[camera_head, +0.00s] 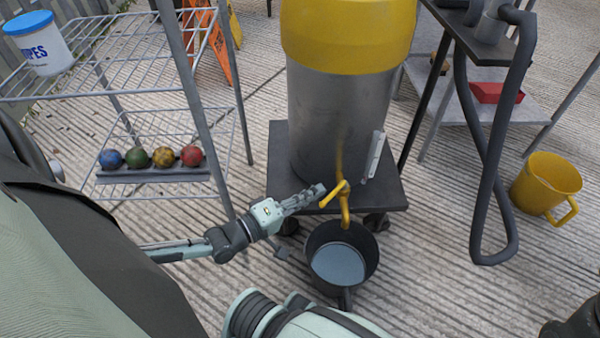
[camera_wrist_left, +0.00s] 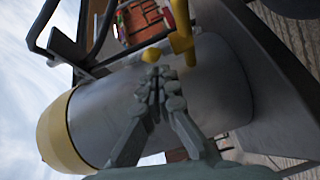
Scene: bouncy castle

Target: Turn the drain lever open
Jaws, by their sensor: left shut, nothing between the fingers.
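The yellow drain lever (camera_head: 332,196) sits on the drain pipe (camera_head: 345,212) low on the front of a steel drum with a yellow top (camera_head: 345,110). My left gripper (camera_head: 319,190) is shut and empty, with its fingertips right beside the lever's left end. Whether they touch it I cannot tell. In the left wrist view the shut fingers (camera_wrist_left: 160,84) point at the drum, just below the yellow lever fitting (camera_wrist_left: 182,42). A dark bucket (camera_head: 340,262) with a greyish-blue inside stands under the drain pipe. My right gripper is not in view.
The drum stands on a dark wheeled platform (camera_head: 285,170). A wire rack (camera_head: 190,130) with several coloured balls is on the left. A dark hose (camera_head: 490,190) hangs at the right, near a yellow jug (camera_head: 545,185) on the ground.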

